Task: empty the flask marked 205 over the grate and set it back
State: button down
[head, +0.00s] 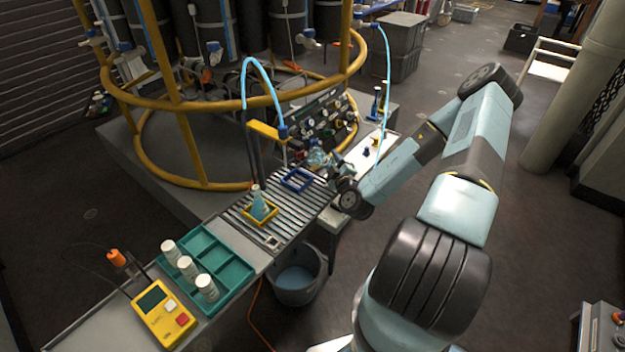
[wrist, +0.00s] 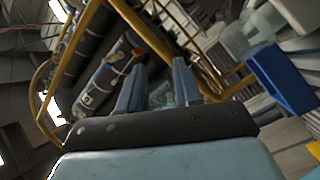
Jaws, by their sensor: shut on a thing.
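In the head view my gripper (head: 335,166) is over the far end of the slatted grate (head: 292,211), shut on a clear flask (head: 318,157). The flask looks tipped, but the gripper partly hides it. In the wrist view my two fingers (wrist: 159,88) have a pale glassy piece of the flask (wrist: 162,96) between them. No number is readable on it. An empty blue square frame (head: 297,180) lies on the grate below the gripper. A second flask (head: 259,204), with pale blue content, stands upright in a yellow square frame (head: 262,215) on the grate.
A teal tray (head: 237,262) with white bottles (head: 187,267) and a yellow meter (head: 162,315) occupy the near bench. A grey bucket (head: 298,282) stands below the grate. A yellow-headed post (head: 266,131) and light-blue hose (head: 262,75) rise behind it, near a yellow railing (head: 205,104).

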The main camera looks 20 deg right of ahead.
aim_at(318, 158)
jog(key=shift+a, duration=0.1)
